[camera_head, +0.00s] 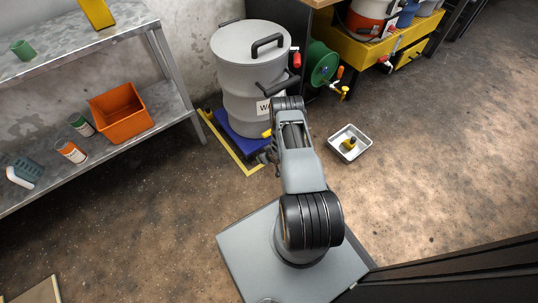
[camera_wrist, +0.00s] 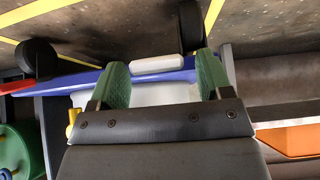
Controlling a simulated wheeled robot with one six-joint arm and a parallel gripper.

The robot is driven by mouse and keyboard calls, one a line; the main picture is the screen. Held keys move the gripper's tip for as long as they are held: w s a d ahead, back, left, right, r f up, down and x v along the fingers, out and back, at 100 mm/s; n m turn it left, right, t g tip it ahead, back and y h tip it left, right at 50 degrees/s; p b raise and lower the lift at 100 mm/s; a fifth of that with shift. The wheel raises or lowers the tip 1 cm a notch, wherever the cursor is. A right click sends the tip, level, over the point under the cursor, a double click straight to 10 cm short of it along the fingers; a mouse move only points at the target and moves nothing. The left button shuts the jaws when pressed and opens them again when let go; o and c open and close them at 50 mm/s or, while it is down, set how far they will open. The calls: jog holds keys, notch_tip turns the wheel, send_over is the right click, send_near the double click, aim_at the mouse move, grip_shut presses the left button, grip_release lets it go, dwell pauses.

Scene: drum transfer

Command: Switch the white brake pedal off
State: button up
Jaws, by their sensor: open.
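The white brake pedal (camera_wrist: 157,63) lies by the edge of the blue dolly (camera_wrist: 75,80) in the wrist view, beside a black caster wheel (camera_wrist: 190,25). My gripper (camera_wrist: 160,80) is open, with its green-padded fingers to the left and right of the pedal in the picture. Nothing is held between them. I cannot tell whether a finger touches the pedal. In the head view the grey drum (camera_head: 228,80) stands upright on the blue dolly (camera_head: 232,146). There my arm hides the pedal and most of my gripper.
Another caster wheel (camera_wrist: 38,57) has a red pedal (camera_wrist: 17,86) beside it. Yellow tape (camera_head: 240,163) marks the floor around the dolly. A metal shelf (camera_head: 165,118) stands left, a green drum (camera_head: 320,62) and white tray (camera_head: 337,137) right. The right floor is open.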

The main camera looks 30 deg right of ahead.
jog(key=a+p+v, duration=0.1)
jog(key=p+v, duration=0.4)
jog(key=v, duration=0.8)
jog(key=shift+d+r, duration=0.2)
jog(key=shift+d, duration=0.25)
